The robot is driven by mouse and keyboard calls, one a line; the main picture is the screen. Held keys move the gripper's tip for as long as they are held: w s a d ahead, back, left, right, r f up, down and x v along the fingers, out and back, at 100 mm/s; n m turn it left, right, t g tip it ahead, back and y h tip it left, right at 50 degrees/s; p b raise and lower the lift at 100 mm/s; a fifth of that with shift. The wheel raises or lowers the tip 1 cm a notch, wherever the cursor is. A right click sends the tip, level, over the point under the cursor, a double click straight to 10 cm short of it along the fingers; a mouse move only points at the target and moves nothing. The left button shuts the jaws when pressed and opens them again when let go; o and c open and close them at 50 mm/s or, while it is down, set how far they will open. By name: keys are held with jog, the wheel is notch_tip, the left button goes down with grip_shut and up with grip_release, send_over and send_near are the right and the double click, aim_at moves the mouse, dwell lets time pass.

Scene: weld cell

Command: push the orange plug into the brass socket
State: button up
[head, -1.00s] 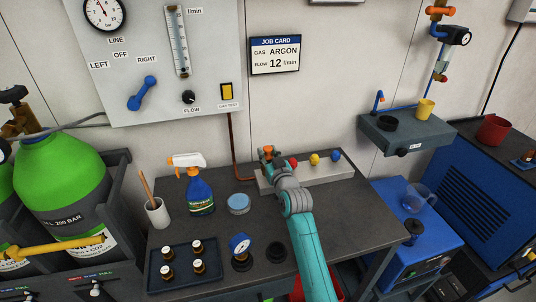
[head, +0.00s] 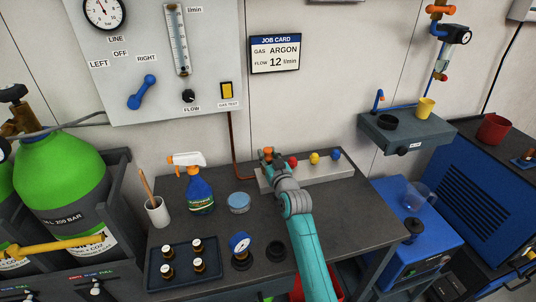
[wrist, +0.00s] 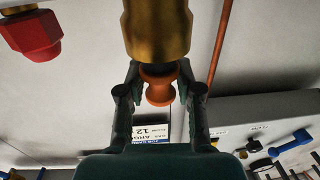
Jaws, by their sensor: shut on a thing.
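The orange plug (wrist: 159,90) is a waisted, spool-like piece held between the two dark fingers of my gripper (wrist: 158,82) in the wrist view. In the head view, a small bit of orange (head: 267,151) shows at my gripper (head: 268,157), above the left end of a pale block. The brass socket (wrist: 157,30) is a thick brass cylinder straight beyond the plug, roughly in line with it. A dark band lies between the brass and the orange. I cannot tell whether plug and socket touch or how deep the plug sits. My arm hides the socket in the head view.
The pale block (head: 335,173) on the bench carries red (head: 293,162), yellow (head: 314,158) and blue (head: 336,155) plugs. A red-capped brass fitting (wrist: 36,36) shows beside the socket in the wrist view. A spray bottle (head: 200,190) and blue tin (head: 239,203) stand left of my arm.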

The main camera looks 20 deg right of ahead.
jog(key=shift+f, duration=0.3)
jog(key=shift+r, duration=0.85)
jog(key=shift+f, duration=0.85)
dwell(0.9)
jog(key=o, duration=0.7)
jog(key=s, duration=1.1)
jog(key=shift+d, duration=0.4)
dwell(0.5)
